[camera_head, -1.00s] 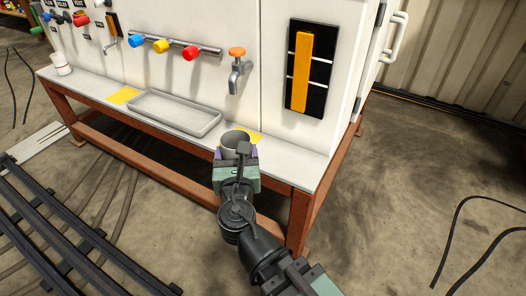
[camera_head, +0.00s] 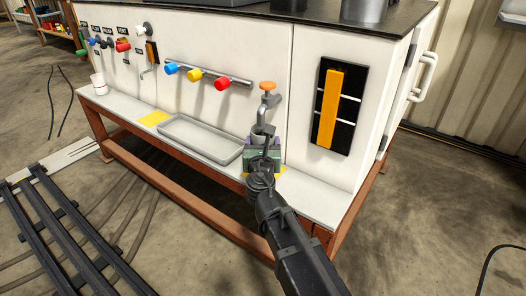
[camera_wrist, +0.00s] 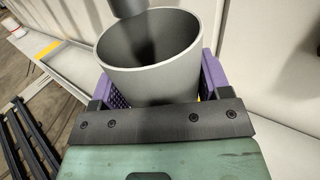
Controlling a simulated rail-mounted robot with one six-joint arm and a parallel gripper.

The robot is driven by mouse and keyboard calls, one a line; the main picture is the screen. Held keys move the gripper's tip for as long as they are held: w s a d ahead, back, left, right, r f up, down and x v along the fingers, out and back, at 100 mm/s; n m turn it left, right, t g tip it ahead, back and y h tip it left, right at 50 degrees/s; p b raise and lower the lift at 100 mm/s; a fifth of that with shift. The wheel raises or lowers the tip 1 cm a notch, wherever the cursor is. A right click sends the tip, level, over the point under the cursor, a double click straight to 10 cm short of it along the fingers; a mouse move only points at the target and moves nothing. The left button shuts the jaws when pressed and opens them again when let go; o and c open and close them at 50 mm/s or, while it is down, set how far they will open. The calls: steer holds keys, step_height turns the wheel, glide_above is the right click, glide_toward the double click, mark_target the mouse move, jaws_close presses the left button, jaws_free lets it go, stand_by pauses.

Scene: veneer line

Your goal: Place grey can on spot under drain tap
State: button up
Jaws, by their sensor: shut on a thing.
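My gripper (camera_head: 262,143) is shut on the grey can (camera_wrist: 150,75), an open, empty-looking cylinder held upright between the purple finger pads. In the head view the can is mostly hidden behind my gripper and the tap. The drain tap (camera_head: 264,108), with an orange knob, sticks out from the white cabinet. Its spout end (camera_wrist: 128,7) shows in the wrist view above the can's far rim. A yellow spot (camera_head: 282,171) on the shelf shows partly beside my gripper. Whether the can's base touches the shelf is hidden.
A shallow grey tray (camera_head: 200,139) lies left of my gripper on the narrow shelf. Another yellow spot (camera_head: 154,118) and a white cup (camera_head: 99,82) are farther left. Blue, yellow and red valves (camera_head: 195,76) stick out above the tray. The shelf's right end is clear.

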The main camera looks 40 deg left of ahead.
steer(key=shift+w+a, duration=0.4)
steer(key=shift+w, duration=0.15)
step_height(320, 180, down, 4)
steer(key=b, duration=0.4)
steer(key=shift+r, duration=0.25)
steer(key=shift+f, duration=0.15)
steer(key=o, duration=1)
steer(key=shift+c, duration=0.2)
steer(key=shift+r+p, duration=0.35)
steer(key=shift+p, duration=0.1)
steer(key=v, duration=1.2)
steer(key=shift+f, duration=0.15)
